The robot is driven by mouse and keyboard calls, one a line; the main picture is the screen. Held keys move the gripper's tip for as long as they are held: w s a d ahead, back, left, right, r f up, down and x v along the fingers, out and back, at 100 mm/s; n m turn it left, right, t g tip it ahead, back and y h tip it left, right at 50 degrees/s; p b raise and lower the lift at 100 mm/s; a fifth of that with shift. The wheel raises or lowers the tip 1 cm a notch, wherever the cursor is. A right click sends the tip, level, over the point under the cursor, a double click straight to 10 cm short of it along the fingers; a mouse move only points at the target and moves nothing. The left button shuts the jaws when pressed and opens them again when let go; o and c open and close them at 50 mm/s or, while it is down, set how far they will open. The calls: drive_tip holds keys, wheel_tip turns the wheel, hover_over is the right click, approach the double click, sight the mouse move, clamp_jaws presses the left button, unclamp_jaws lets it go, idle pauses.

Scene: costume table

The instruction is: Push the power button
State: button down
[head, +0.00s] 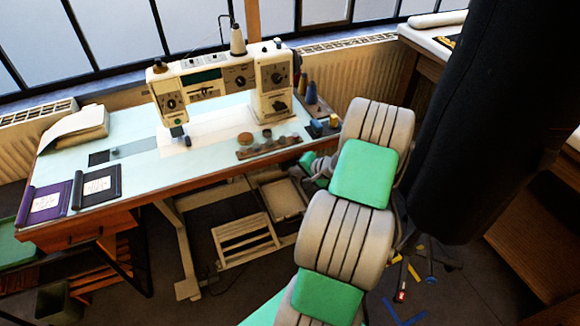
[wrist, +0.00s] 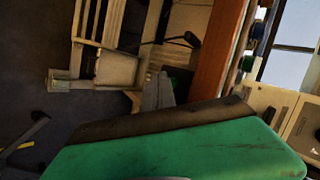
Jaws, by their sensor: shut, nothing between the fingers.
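A cream sewing machine (head: 272,85) stands on the pale work table (head: 125,172) in the head view. It has dark dials on its front and a thread cone on top. Part of a cream body, probably the machine, shows at the right edge of the wrist view (wrist: 305,130). I cannot tell which of its small controls is the power button. My gripper (head: 319,166) is at the table's right front edge, right of and below the machine, partly hidden by my arm. Its grey fingers show in the wrist view (wrist: 160,90), shut and empty, beside the wooden table edge.
Thread spools (head: 311,92) and a wooden tray of small items (head: 268,146) lie right of and before the machine. A purple booklet (head: 45,202) and black booklet (head: 97,187) lie at left. A large dark column (head: 480,120) stands right. A slatted pedal (head: 245,240) is below.

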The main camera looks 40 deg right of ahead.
drive_tip(key=shift+w+d, duration=0.15)
drive_tip(key=shift+w, duration=0.25)
idle(0.3)
drive_tip(key=shift+s, duration=0.1)
drive_tip(key=shift+s+a, duration=0.3)
drive_tip(key=shift+s, duration=0.45)
drive_tip(key=s+a+p, duration=0.1)
drive_tip(key=s, duration=0.4)
drive_tip(key=shift+s+a+p, duration=0.3)
drive_tip(key=shift+s+a, duration=0.05)
drive_tip(key=shift+s, duration=0.05)
